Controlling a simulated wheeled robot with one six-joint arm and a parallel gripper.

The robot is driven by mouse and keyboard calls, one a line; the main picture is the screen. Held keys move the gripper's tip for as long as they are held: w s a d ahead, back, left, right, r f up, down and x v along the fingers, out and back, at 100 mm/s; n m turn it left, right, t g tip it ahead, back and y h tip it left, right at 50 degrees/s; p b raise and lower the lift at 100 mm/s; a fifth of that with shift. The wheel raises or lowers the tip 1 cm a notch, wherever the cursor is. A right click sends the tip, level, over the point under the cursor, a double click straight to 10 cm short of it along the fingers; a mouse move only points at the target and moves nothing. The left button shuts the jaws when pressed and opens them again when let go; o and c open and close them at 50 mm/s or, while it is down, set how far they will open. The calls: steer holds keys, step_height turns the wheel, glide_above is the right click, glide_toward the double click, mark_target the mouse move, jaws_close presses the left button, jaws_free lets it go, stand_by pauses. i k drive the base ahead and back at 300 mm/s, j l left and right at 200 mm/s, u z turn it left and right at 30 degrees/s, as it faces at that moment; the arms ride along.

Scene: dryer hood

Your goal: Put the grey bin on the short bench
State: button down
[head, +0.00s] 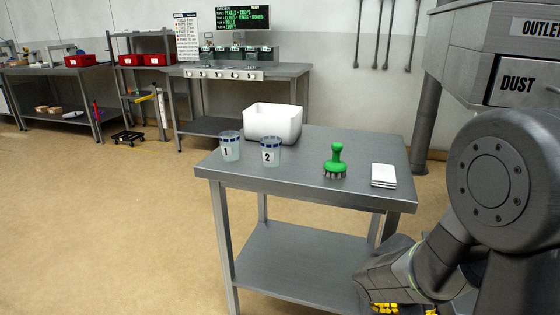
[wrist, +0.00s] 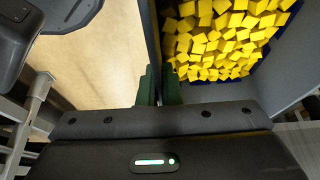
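The grey bin (wrist: 286,62), filled with yellow blocks (wrist: 215,38), is below my gripper in the wrist view. In the head view only some yellow blocks (head: 385,308) show at the bottom edge, beneath my arm. My gripper (wrist: 160,86) has its green fingers on either side of the bin's near wall, close against it, and looks shut on that wall. The fingers are hidden in the head view. A short steel bench (head: 300,180) with a lower shelf stands just ahead, left of my arm.
The bench top holds a white tub (head: 273,122), cups 1 (head: 229,148) and 2 (head: 270,153), a green brush (head: 336,160) and white cards (head: 383,175). Its lower shelf (head: 290,258) looks bare. A dust hood (head: 525,83) stands at right. Floor at left is open.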

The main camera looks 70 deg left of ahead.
mark_target(356, 146)
steer(key=k+l+u, duration=0.15)
steer(key=u, duration=1.95)
